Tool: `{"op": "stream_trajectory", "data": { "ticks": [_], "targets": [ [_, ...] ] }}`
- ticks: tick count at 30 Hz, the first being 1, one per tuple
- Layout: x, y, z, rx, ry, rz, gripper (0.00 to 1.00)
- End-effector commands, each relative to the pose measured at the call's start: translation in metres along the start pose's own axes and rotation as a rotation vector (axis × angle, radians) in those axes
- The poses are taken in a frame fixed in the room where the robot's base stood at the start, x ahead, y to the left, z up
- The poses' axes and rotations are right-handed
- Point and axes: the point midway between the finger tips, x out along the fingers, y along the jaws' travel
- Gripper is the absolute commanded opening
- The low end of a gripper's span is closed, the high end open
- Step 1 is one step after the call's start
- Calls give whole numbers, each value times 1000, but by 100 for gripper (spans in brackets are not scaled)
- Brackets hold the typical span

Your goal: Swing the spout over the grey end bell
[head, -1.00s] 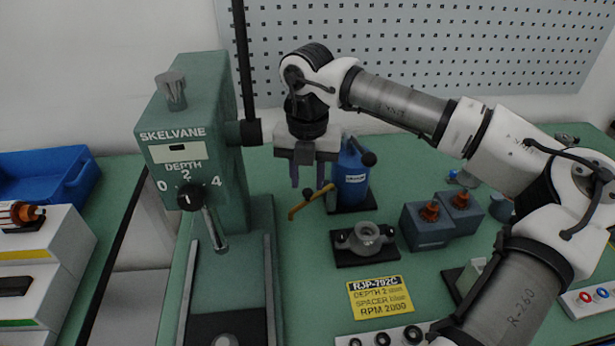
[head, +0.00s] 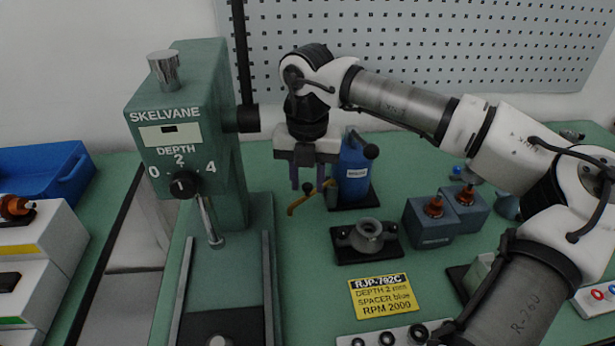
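The spout (head: 302,202) is a thin brass-coloured tube. It reaches left and toward me from the blue pump bottle (head: 353,172), its tip left of the grey end bell (head: 367,238). The end bell sits on a dark base on the green bench, in front of the bottle. My gripper (head: 308,184) points down at the spout, left of the bottle. Its two fingers are apart, with a small dark knob of the spout showing between their tips. I cannot tell whether they touch it.
A green press (head: 182,90) stands at the left. Blue blocks with copper-coloured tops (head: 428,222) stand right of the end bell. My arm spans the right side.

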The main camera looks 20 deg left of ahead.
Motion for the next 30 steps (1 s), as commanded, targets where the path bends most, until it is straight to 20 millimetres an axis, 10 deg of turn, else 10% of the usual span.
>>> {"op": "stream_trajectory", "data": {
  "ticks": [30],
  "targets": [
    [0, -21, -12, 1, 0, 0, 23]
  ]
}}
